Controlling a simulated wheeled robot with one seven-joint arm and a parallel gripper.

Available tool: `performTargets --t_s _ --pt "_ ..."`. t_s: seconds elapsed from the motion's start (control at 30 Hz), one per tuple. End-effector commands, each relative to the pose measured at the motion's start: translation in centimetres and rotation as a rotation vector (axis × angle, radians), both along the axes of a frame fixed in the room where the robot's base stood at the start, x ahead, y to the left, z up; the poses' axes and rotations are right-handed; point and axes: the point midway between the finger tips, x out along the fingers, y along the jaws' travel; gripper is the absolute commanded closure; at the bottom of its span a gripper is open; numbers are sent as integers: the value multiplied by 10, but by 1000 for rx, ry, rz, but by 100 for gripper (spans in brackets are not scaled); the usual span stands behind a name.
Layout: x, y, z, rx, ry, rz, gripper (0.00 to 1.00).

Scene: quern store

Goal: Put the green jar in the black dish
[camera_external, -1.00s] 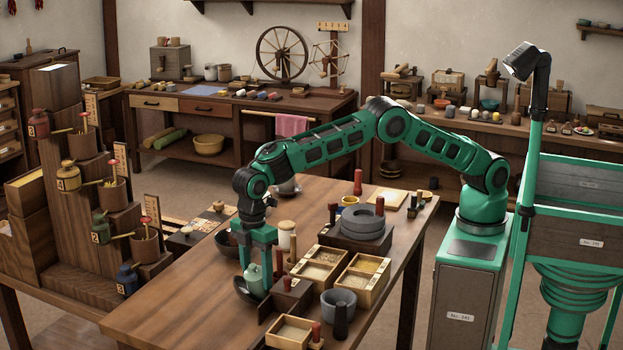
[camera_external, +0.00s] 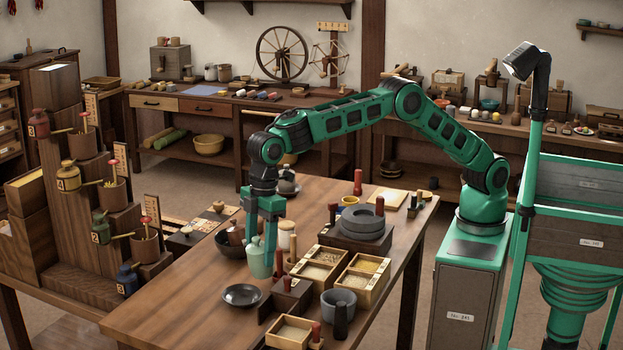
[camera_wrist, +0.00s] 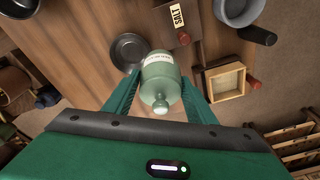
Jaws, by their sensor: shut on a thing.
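The green jar (camera_external: 260,262), pale green with a knobbed lid, is between the fingers of my gripper (camera_external: 261,222). It looks upright and held above the table, behind and slightly right of the black dish. In the wrist view the jar (camera_wrist: 160,78) has a pale label and sits between both fingers of my gripper (camera_wrist: 160,90). The shallow black dish (camera_external: 242,295) lies flat and empty on the table near its front left.
A dark bowl (camera_external: 226,250) stands behind the jar, with a white jar (camera_external: 287,232) nearby. Wooden compartment boxes (camera_external: 320,262), a grey mortar (camera_external: 338,302) and a dark wooden block (camera_external: 290,296) crowd the right. The table's front left (camera_external: 175,305) is clear.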

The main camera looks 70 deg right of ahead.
Motion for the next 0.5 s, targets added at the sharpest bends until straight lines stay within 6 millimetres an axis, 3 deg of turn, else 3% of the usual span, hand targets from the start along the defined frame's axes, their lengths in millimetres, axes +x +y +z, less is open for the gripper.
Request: performTargets --t_s 0.1,0.3,0.5 --pt "-20 15 3 62 -26 -79 88" --pt "-36 27 6 131 -61 -173 88" --pt "-23 22 -5 145 -70 -199 88"
